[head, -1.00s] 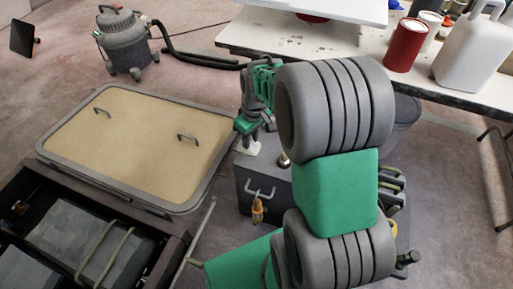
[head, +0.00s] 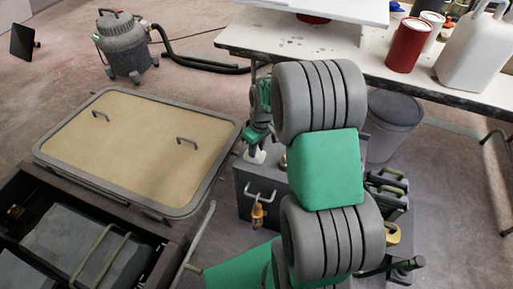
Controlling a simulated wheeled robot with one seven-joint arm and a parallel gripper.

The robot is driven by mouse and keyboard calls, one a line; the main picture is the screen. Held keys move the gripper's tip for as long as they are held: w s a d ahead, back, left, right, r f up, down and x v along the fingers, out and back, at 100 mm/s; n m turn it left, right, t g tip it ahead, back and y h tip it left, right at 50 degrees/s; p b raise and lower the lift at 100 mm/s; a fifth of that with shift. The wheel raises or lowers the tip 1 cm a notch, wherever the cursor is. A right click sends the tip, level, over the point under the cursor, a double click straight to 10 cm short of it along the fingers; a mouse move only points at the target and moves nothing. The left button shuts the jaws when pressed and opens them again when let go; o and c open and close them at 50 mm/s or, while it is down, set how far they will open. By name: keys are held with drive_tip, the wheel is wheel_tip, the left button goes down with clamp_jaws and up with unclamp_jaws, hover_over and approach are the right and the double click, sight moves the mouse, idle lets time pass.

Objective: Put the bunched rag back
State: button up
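My gripper (head: 257,145) is small and partly hidden behind my green and grey arm. It points down over the top of a dark grey chest near its back left corner. A small pale thing (head: 256,156) shows right at its tips. I cannot tell whether this is the bunched rag, part of the gripper, or something on the chest. I cannot tell whether the fingers are open or shut. No other rag can be made out. The grey chest (head: 246,207) has a front handle and an orange padlock-like item (head: 258,215).
A beige-topped hatch panel (head: 135,140) lies at left, beside an open dark locker (head: 165,260). A white bench (head: 345,60) with a red can (head: 407,46) and white jug (head: 470,52) stands behind. A grey bin (head: 395,122) and dark cases (head: 388,190) are at right.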

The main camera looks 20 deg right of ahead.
sight(260, 156)
drive_tip(key=o, duration=0.4)
drive_tip(key=shift+c, duration=0.2)
wheel_tip(260, 156, up, 12)
drive_tip(key=s+p, duration=0.1)
drive_tip(key=p, duration=0.3)
drive_tip(key=s+a+r+m, duration=0.2)
drive_tip(key=s+a, duration=0.3)
drive_tip(key=s, duration=0.2)
drive_tip(key=s+a+r+m+t, duration=0.1)
drive_tip(key=s+a+r+m, duration=0.1)
drive_tip(key=s+a, duration=0.3)
drive_tip(key=s+r, duration=0.1)
drive_tip(key=s, duration=0.1)
drive_tip(key=shift+s+a+r+h+b, duration=0.2)
drive_tip(key=shift+s+h+b, duration=0.1)
drive_tip(key=shift+s, duration=0.1)
